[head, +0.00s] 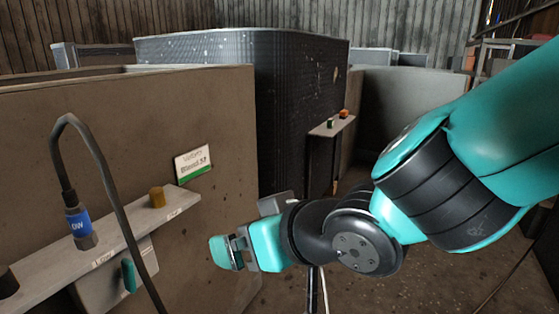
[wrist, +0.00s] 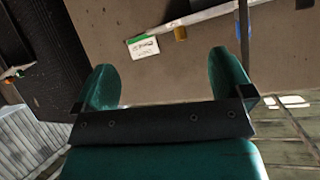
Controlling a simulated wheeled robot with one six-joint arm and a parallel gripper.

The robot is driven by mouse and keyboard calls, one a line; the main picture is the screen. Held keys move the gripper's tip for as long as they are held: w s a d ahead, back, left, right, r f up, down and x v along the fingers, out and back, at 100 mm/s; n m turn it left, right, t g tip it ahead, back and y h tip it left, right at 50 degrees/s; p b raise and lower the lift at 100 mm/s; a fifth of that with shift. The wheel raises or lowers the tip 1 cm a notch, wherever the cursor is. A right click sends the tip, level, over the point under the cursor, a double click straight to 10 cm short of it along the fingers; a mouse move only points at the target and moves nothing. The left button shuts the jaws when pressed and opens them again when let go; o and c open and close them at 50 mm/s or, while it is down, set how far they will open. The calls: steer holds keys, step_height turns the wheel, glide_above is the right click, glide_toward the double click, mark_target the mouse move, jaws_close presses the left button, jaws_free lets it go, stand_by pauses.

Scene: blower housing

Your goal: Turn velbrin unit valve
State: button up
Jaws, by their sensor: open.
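A white and green sign (head: 193,163), apparently reading Velbrin, is on the brown panel; it also shows in the wrist view (wrist: 143,47). Below it, a ledge (head: 122,240) carries a yellow-brown knob (head: 157,196), which shows in the wrist view (wrist: 180,34). A teal handle (head: 129,275) stands on a grey box (head: 112,284) under the ledge, partly behind a cable. I cannot tell which of these is the valve. My gripper (head: 240,252) is open and empty, right of the ledge and apart from it. Its two teal fingers show in the wrist view (wrist: 163,65).
A dark cable (head: 105,180) loops up from a blue-banded plug (head: 80,226) on the ledge and hangs in front of it. A dark ribbed housing (head: 270,90) stands behind, with a second ledge (head: 332,125) bearing small knobs. Open floor (head: 400,290) lies at right.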

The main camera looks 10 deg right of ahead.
steer(key=s+d+r+g+h+p, duration=0.1)
steer(key=d+r+g+p, duration=0.1)
steer(key=r+p, duration=0.4)
steer(key=shift+s+d, duration=0.35)
steer(key=shift+d, duration=0.15)
steer(key=s+d+n+g+h, duration=0.1)
steer(key=s+d+g+h, duration=0.1)
steer(key=s+d+g, duration=0.7)
step_height(320, 180, up, 24)
steer(key=s+a+t+p, duration=0.1)
steer(key=p, duration=2.3)
steer(key=shift+s+r+t, duration=0.2)
steer(key=shift+s+t, duration=0.15)
steer(key=shift+t, duration=0.05)
steer(key=shift+a, duration=0.1)
